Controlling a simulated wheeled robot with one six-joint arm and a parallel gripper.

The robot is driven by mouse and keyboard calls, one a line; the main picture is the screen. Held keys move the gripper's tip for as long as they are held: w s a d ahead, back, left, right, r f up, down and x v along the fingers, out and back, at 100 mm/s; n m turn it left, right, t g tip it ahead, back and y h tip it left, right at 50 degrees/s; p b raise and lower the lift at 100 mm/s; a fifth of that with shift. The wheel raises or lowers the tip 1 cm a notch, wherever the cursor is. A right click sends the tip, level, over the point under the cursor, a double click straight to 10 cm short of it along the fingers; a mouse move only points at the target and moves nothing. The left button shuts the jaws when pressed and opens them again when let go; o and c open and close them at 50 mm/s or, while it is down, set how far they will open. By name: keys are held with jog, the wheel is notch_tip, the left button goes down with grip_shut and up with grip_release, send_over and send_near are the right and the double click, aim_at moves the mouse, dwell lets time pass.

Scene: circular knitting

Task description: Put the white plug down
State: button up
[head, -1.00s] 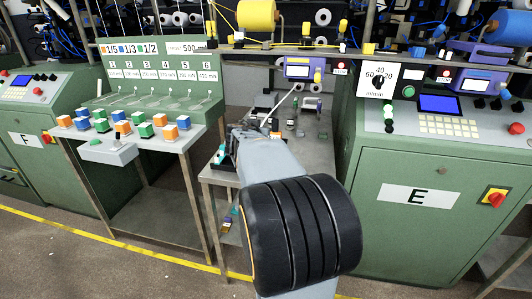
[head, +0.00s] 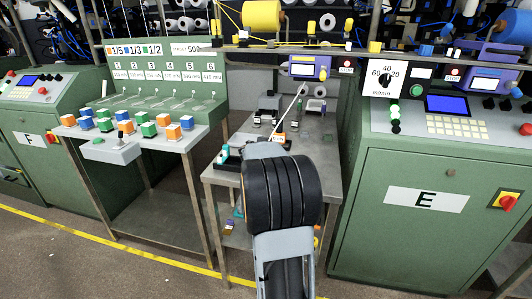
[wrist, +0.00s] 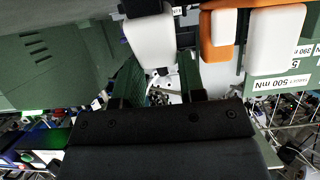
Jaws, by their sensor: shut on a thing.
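In the wrist view a white block with a dark top, which I take for the white plug (wrist: 150,40), is at the ends of my fingers. My gripper (wrist: 158,78) has dark green textured fingers on either side, shut on it; the exact contact is hard to see. An orange block with white parts (wrist: 219,50) is close on the right. In the head view my arm reaches over the middle grey table (head: 215,178), and my wrist hides the fingers and the plug. A small orange and white piece (head: 278,137) shows just beyond the wrist.
A stand on the left carries several coloured blocks (head: 145,129) before a green panel (head: 165,75). Green machine E (head: 400,225) closes off the right side. A thin pale rod (head: 291,105) rises near my wrist. Small parts lie about the middle table.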

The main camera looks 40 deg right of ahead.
jog(key=shift+f+b, duration=0.25)
jog(key=shift+b, duration=0.1)
jog(key=o, duration=0.8)
jog(key=shift+r, duration=0.15)
jog(key=shift+r+p, duration=0.25)
jog(key=shift+p, duration=0.35)
jog(key=v, duration=1.1)
jog(key=s+a+f+n+g+y, duration=0.1)
jog(key=s+a+f+n+y, duration=0.3)
jog(key=a, duration=0.5)
jog(key=s+a+f+n+g+y, duration=0.2)
jog(key=s+a+f+n+y, duration=0.1)
jog(key=a, duration=0.7)
jog(key=s+a+f+n+g+y, duration=0.1)
jog(key=s+a+f+n+y, duration=0.3)
jog(key=a, duration=0.6)
jog(key=shift+s+f+n+y+b, duration=0.2)
jog(key=shift+s+f, duration=0.2)
jog(key=shift+s, duration=0.3)
jog(key=shift+s+f+n+y+b, duration=0.1)
jog(key=shift+s+f+b, duration=0.1)
jog(key=shift+s+f, duration=0.35)
jog(key=shift+s+r, duration=0.1)
jog(key=shift+r, duration=0.05)
